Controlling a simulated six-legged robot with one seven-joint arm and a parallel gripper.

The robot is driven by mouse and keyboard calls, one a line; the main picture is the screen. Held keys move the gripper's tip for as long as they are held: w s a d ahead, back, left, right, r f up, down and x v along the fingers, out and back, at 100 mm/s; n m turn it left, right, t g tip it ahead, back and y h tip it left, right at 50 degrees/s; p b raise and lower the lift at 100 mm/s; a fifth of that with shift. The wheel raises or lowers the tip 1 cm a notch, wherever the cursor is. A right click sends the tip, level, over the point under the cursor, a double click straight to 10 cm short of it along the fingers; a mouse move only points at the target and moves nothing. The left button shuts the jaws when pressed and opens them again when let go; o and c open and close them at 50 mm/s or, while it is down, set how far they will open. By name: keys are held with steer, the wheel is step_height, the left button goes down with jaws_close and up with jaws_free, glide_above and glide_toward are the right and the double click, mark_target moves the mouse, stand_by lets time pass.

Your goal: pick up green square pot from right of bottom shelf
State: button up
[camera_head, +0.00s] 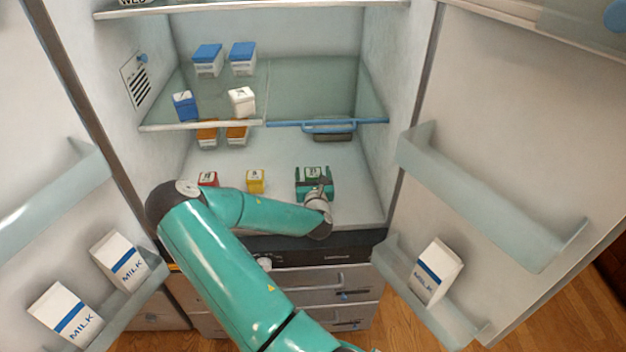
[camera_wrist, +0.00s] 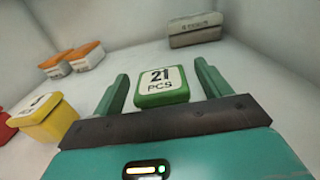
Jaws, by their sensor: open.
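The green square pot (camera_wrist: 162,88) has a white label reading "21 PCS" on its top. In the head view the pot (camera_head: 312,173) stands at the right of the bottom shelf (camera_head: 355,205), inside the open fridge. My gripper (camera_wrist: 160,82) is open, with one green finger on each side of the pot in the wrist view. The fingers look apart from the pot's sides, but their exact height relative to it is hard to tell. In the head view my gripper (camera_head: 314,184) and wrist partly hide the pot.
A yellow pot (camera_wrist: 48,118) and a red pot (camera_head: 208,179) stand to the left. Orange-lidded tubs (camera_wrist: 86,55) and a grey box (camera_wrist: 195,30) are farther back. The glass shelf (camera_head: 200,124) with its blue-edged right part is above. Milk cartons (camera_head: 437,270) stand in the door racks.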

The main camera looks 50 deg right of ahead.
steer(key=shift+w+d, duration=0.45)
steer(key=shift+d, duration=0.05)
steer(key=c, duration=1.2)
steer(key=shift+o, duration=0.2)
steer(key=shift+r, duration=0.1)
